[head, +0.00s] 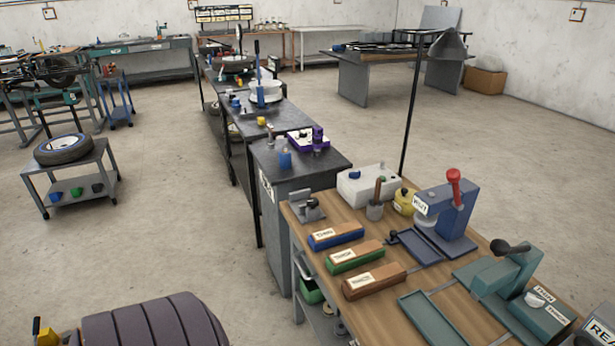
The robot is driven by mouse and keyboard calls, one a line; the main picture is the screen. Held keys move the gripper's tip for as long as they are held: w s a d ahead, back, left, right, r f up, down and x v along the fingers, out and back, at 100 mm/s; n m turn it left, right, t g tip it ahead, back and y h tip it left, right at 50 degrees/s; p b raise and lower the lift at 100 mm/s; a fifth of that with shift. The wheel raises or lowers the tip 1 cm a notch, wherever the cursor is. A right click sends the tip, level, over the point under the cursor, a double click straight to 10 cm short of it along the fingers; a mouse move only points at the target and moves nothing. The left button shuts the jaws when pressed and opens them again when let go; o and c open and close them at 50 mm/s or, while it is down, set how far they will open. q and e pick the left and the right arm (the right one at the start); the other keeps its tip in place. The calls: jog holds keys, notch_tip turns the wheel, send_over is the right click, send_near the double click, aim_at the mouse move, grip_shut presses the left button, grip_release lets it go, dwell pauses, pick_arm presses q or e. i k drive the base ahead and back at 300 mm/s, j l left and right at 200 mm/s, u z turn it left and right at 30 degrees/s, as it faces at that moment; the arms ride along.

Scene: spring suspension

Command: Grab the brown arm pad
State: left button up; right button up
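A long brown block (373,281) with a white label lies on the wooden workbench at the lower right; it is the nearest of three similar blocks and looks most like the brown arm pad. A green block (354,256) with a brown top lies behind it, and a blue block (336,236) with a brown top lies farthest back. The labels are too small to read surely. The brown block rests flat and nothing touches it from above. Neither of my grippers is in the head view.
On the wooden workbench (375,317), a blue press (452,212) with a red handle and a green press (508,272) stand to the right. An empty green tray (437,318) lies right of the brown block. A dark ribbed object (150,322) fills the lower left. Floor between is clear.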

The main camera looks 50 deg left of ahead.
aim_at(355, 288)
jog(key=u, duration=1.15)
